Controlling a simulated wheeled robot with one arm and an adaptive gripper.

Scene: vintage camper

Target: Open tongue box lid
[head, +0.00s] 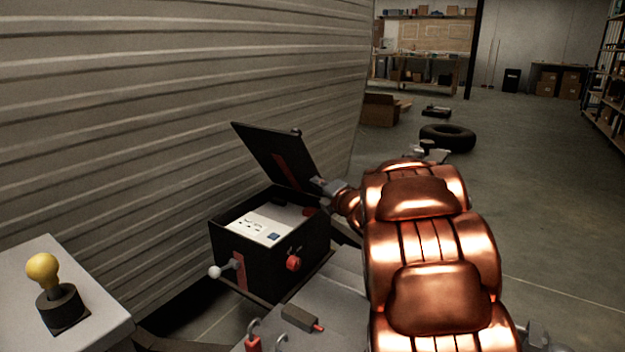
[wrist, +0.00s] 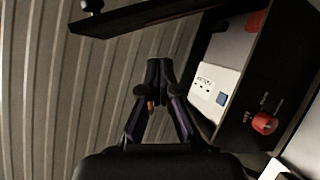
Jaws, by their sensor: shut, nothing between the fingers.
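The tongue box (head: 268,250) is a black box beside the ribbed camper wall. Its lid (head: 268,155) stands raised and tilted back, with a red strip on its inner face. Inside the box a white panel with sockets shows, and a red knob is on its front. My gripper (head: 325,190) is at the lid's right edge in the head view, partly hidden by my copper arm. In the wrist view my gripper (wrist: 157,70) is shut with its fingertips together, below the lid (wrist: 150,15) and left of the box (wrist: 270,80). Whether it touches the lid I cannot tell.
The camper wall (head: 170,100) rises close behind the box. A yellow knob on a dark base (head: 45,275) stands on a grey surface at the lower left. A tire (head: 447,137) and a cardboard box (head: 379,110) lie farther back. The floor to the right is open.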

